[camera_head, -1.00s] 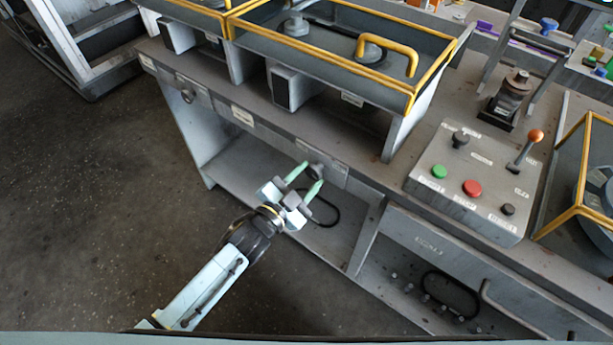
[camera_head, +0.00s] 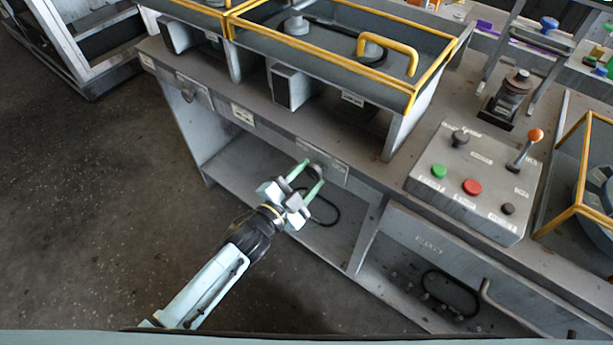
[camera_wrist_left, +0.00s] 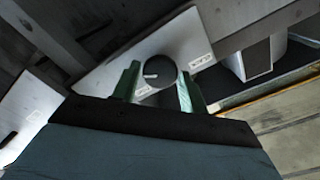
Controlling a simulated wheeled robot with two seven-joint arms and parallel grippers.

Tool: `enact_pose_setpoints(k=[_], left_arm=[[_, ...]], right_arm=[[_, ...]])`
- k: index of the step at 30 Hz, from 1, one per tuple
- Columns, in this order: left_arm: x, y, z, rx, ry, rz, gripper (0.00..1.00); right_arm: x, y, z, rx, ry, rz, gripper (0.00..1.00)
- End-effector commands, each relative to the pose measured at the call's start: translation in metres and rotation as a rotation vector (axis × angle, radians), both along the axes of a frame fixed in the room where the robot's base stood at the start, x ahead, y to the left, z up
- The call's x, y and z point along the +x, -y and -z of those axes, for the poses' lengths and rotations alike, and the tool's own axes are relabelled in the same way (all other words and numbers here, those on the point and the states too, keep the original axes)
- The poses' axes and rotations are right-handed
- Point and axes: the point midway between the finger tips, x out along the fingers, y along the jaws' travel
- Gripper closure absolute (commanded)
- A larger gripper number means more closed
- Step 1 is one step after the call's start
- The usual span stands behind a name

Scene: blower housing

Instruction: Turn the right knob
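The right knob (camera_head: 315,170) is a round, dark grey knob on a light plate on the front edge of the workbench. In the left wrist view the knob (camera_wrist_left: 159,74) shows a pale mark on its face. My left gripper (camera_head: 311,174) has green fingers spread apart, one on each side of the knob. In the left wrist view the left gripper (camera_wrist_left: 158,88) frames the knob, with the right finger very near its side; I cannot tell whether it touches. Another knob (camera_head: 188,94) sits further left on the same edge. My right gripper is not in view.
A control box (camera_head: 470,190) with green and red buttons and an orange-tipped lever stands on the bench to the right. A yellow-framed case (camera_head: 330,55) stands above the knob. A black cable loop (camera_head: 322,212) lies on the shelf below. The floor at left is clear.

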Motion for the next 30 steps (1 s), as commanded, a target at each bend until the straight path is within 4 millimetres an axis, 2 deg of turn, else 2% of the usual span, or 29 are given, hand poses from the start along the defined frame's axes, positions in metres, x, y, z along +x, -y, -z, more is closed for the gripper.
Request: enact_pose_setpoints(k=[1, 3, 4, 12, 16, 30], left_arm=[[0.0, 0.0, 0.0, 0.001, -0.001, 0.0, 0.5], [0.0, 0.0, 0.0, 0.0, -0.001, 0.001, 0.41], [0.0, 0.0, 0.0, 0.0, -0.001, 0.001, 0.4], [-0.001, -0.001, 0.0, 0.0, -0.001, -0.001, 0.4], [-0.009, -0.008, 0.001, 0.0, -0.002, -0.001, 0.4], [-0.089, -0.064, 0.0, 0.001, -0.003, 0.0, 0.4]], right_arm=[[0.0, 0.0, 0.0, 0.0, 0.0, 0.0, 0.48], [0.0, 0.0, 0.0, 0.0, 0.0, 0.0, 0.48], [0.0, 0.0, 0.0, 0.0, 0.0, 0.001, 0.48], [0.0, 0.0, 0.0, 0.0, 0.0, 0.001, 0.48], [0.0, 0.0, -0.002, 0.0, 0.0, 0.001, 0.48], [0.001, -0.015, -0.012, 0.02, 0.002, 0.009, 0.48]])
